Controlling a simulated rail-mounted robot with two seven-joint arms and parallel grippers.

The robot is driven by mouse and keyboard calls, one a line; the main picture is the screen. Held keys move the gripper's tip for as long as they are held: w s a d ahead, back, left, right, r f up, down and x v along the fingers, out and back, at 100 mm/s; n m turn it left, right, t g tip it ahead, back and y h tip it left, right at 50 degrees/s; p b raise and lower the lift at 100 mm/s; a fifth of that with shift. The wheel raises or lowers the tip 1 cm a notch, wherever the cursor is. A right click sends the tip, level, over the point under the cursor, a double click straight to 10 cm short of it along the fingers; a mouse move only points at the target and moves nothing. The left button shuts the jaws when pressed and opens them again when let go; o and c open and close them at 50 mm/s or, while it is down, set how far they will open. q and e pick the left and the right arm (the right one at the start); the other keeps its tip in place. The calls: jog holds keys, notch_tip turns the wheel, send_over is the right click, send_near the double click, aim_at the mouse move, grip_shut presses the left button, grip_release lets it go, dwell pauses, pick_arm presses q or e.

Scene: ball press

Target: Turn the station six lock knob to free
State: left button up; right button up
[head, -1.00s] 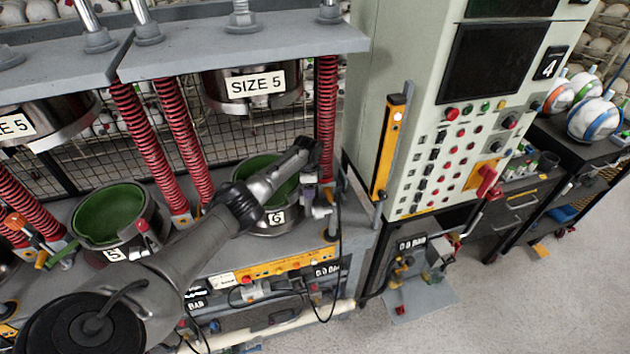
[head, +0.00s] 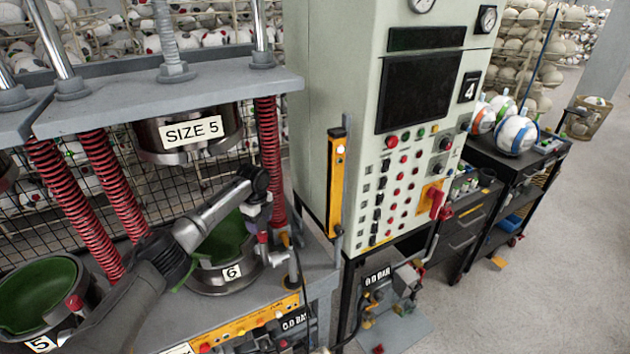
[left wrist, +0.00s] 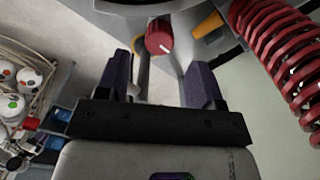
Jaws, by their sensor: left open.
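The red lock knob (left wrist: 160,38) with a white pointer line shows in the left wrist view, just beyond and between my fingertips. Its line slants toward the lower right of that picture. My left gripper (left wrist: 160,64) is open, with one dark purple finger on each side of the space below the knob; I see no contact. In the head view, my left gripper (head: 262,232) points down at the right side of the station six mold (head: 230,278), which is green inside and bears a "6" label. There the gripper largely hides the knob. My right gripper is not in view.
A red coil spring (left wrist: 284,50) stands close on the right in the wrist view, with an orange part (left wrist: 207,24) beside the knob. The upper press plate (head: 170,85) overhangs the station. The control cabinet (head: 310,110) stands to the right.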

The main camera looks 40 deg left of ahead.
aim_at(261, 231)
pick_arm(q)
jog(key=w+r+n+t+y, duration=0.2)
jog(key=w+r+n+y, duration=0.1)
jog(key=r+n, duration=0.75)
jog(key=w+d+r+t+y, duration=0.1)
jog(key=w+d+r+t, duration=0.1)
jog(key=d+r, duration=0.3)
jog(key=w+d+r+t+y, duration=0.2)
jog(key=d+r+t, duration=0.2)
jog(key=d, duration=0.8)
jog(key=shift+w+d+r+t+p, duration=0.15)
jog(key=shift+r+t+p, duration=0.2)
jog(key=shift+r, duration=0.35)
